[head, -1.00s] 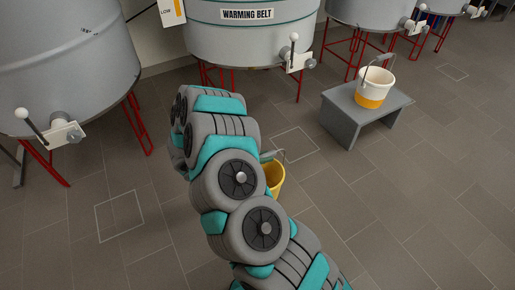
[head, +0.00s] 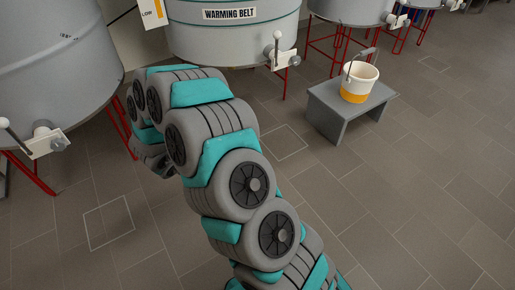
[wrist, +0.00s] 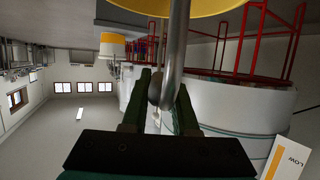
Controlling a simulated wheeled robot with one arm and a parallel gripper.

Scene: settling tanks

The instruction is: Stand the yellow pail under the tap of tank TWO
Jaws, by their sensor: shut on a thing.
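The yellow pail (wrist: 205,8) shows at the top edge of the wrist view, whose picture is upside down. My gripper (wrist: 162,88) is shut on the pail's grey handle, and the pail hangs below it. In the head view my arm hides the pail and the gripper. Large grey tanks stand along the wall: one at left (head: 50,70), one marked WARMING BELT (head: 235,35) in the middle, others farther right. Lever taps show on the left tank (head: 45,140) and the middle tank (head: 282,55). No tank number is readable, so I cannot tell which is TWO.
A white and yellow pail (head: 358,78) stands on a grey stool (head: 345,118) at right. Pale outlined squares mark the floor before the left tank (head: 108,222) and middle tank (head: 278,143). Red tank legs (head: 33,172) stand close behind. Right foreground floor is clear.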

